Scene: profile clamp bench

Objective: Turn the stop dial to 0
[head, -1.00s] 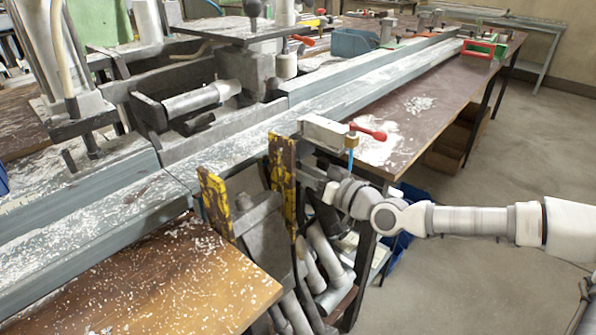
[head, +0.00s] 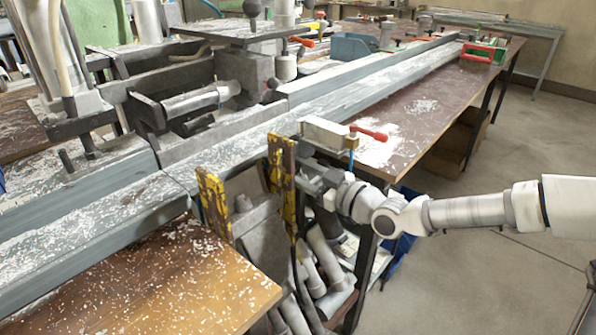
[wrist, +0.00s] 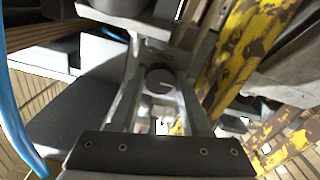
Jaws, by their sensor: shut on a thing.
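My gripper (head: 312,178) is beside the upright yellow bar, under the bench edge. In the wrist view its two grey fingers stand on either side of a dark round knob (wrist: 160,79), which looks like the stop dial. The gripper is shut on this knob. In the head view the knob is hidden behind my gripper and the yellow bar. No numbers or pointer can be read on it, so its setting cannot be told.
Two worn yellow bars (head: 283,185) stand close to my gripper. A clamp block (head: 327,133) with a red lever (head: 369,132) sits just above. A blue hose (wrist: 17,120) hangs near the wrist. Pipes (head: 318,265) lie below. Open floor (head: 460,290) is at right.

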